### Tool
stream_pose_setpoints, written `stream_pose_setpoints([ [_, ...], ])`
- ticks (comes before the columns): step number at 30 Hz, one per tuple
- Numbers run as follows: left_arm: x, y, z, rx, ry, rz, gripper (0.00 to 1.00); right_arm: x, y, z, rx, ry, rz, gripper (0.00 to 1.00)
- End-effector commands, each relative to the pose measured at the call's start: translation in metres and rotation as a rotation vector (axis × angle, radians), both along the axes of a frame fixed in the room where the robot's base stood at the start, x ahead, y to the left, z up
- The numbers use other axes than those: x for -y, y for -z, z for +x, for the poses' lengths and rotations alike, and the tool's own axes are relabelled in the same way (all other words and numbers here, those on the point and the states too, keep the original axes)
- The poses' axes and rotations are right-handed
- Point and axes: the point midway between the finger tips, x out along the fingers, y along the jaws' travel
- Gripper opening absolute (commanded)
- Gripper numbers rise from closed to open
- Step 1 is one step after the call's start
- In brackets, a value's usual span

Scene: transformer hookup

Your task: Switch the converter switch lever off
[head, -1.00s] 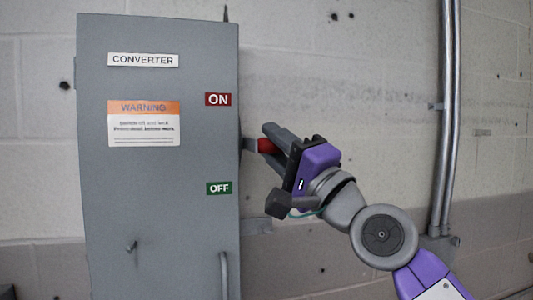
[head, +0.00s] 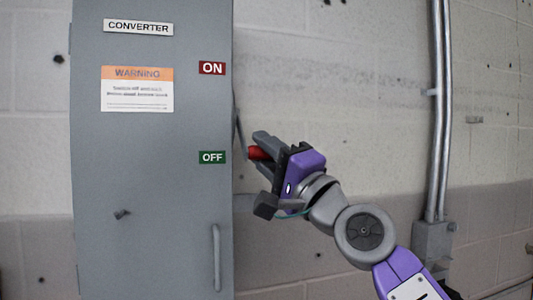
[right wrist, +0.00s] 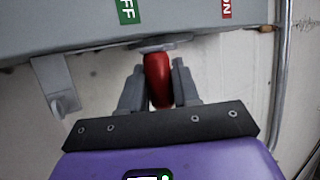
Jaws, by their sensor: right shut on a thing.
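The grey converter box (head: 160,185) stands on the wall at the left of the head view, with a red ON label (head: 212,68) above a green OFF label (head: 212,157). The switch lever's red handle (head: 259,153) sticks out at the box's right side, about level with the OFF label. My right gripper (head: 264,151) is shut on the handle, which is partly hidden by the fingers. In the right wrist view the red handle (right wrist: 158,78) lies between the two fingers. My left gripper is not in view.
Metal conduits (head: 437,120) run down the wall at the right to a grey junction box (head: 432,242). The wall between is clear.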

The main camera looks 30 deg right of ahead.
Motion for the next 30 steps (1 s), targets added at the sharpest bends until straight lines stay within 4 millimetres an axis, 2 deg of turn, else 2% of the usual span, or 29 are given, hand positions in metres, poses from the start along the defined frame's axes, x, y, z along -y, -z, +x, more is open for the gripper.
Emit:
stream_pose_setpoints([
  [20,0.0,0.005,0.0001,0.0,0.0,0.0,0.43,0.001,0.0054,0.0045,-0.002,-0.001,0.001,0.0],
  [21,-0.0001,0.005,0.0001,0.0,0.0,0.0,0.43,0.001,0.0054,0.0045,-0.003,0.0,0.001,0.37],
  [24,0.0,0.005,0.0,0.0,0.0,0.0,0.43,0.001,0.0052,0.0044,-0.002,0.0,0.001,0.52],
  [30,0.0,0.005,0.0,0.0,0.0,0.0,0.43,0.0009,0.0047,0.0039,-0.001,0.0,0.001,0.52],
])
